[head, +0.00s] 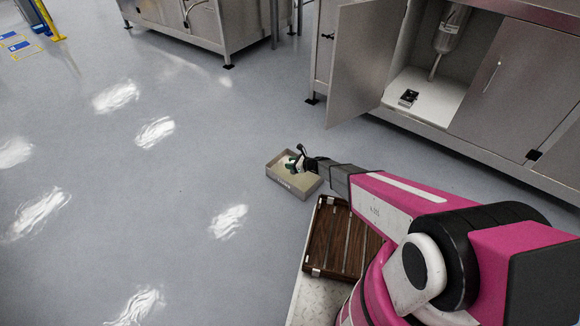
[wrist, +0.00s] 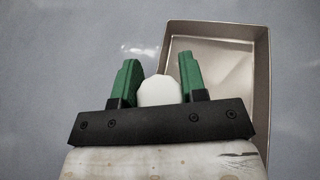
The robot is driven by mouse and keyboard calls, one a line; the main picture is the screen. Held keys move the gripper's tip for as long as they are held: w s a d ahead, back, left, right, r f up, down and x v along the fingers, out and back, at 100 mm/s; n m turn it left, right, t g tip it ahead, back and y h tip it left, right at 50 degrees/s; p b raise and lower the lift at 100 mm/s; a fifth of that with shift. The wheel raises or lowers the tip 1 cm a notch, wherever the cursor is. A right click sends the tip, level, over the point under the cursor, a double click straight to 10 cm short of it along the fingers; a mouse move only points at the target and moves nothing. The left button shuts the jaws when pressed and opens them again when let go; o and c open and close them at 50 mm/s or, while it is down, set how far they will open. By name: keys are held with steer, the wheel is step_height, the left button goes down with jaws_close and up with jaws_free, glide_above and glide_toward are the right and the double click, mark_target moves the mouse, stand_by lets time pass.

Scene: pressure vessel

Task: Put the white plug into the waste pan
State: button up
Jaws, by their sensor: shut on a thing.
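The white plug (wrist: 159,91) sits between the two green fingers of my gripper (wrist: 159,80), which is shut on it. The waste pan (wrist: 264,95) is a shallow, open, beige-grey metal box. In the wrist view it lies beyond and to the right of the plug, and its left wall lines up near the right finger. The inside that I see looks empty; its near part is hidden by my gripper. In the head view my gripper (head: 296,159) shows over the waste pan (head: 274,176). The plug cannot be clearly made out there.
A brown slatted wooden tray (head: 338,243) lies close to the pan, nearer to me. A steel cabinet (head: 518,88) with an open door (head: 358,65) stands at the upper right, with a small dark object (head: 408,97) inside. The floor to the left is clear.

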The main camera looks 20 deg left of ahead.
steer(key=shift+w+a+f, duration=0.55)
steer(key=shift+w+f, duration=0.8)
steer(key=shift+f, duration=0.2)
steer(key=shift+w+a+f, duration=0.6)
steer(key=shift+w+f, duration=0.8)
steer(key=shift+f, duration=0.1)
steer(key=shift+w+a+f, duration=0.55)
steer(key=shift+w+f, duration=0.8)
steer(key=shift+f, duration=0.2)
steer(key=shift+f, duration=0.15)
steer(key=o, duration=1.1)
